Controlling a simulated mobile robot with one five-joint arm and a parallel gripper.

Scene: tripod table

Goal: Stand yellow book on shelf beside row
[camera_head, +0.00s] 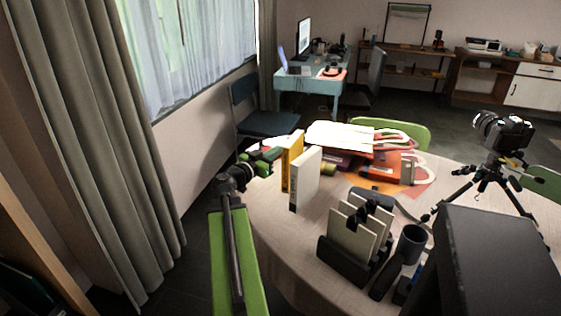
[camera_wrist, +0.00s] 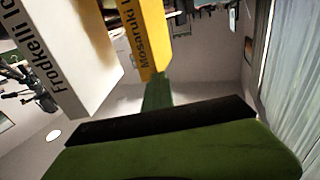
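The yellow book (camera_head: 292,158) stands upright near the left edge of the round table (camera_head: 268,222), close beside a white book (camera_head: 305,179). In the wrist view the yellow book (camera_wrist: 146,40) shows its lettered spine, and the white book (camera_wrist: 65,55) is left of it. My gripper (camera_head: 265,161), with green fingers, is just left of the yellow book in the head view. The fingers look apart, with nothing visibly held between them. In the wrist view a broad green finger with a dark pad fills the bottom. I cannot tell whether a finger touches the book. No shelf is clearly identifiable.
A dark rack (camera_head: 343,262) with several cream books stands at the table's front. A dark cylinder (camera_head: 411,243) and large black box (camera_head: 497,262) are to its right. A camera on a tripod (camera_head: 488,178) stands at right. Papers and bags (camera_head: 360,138) lie behind the books.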

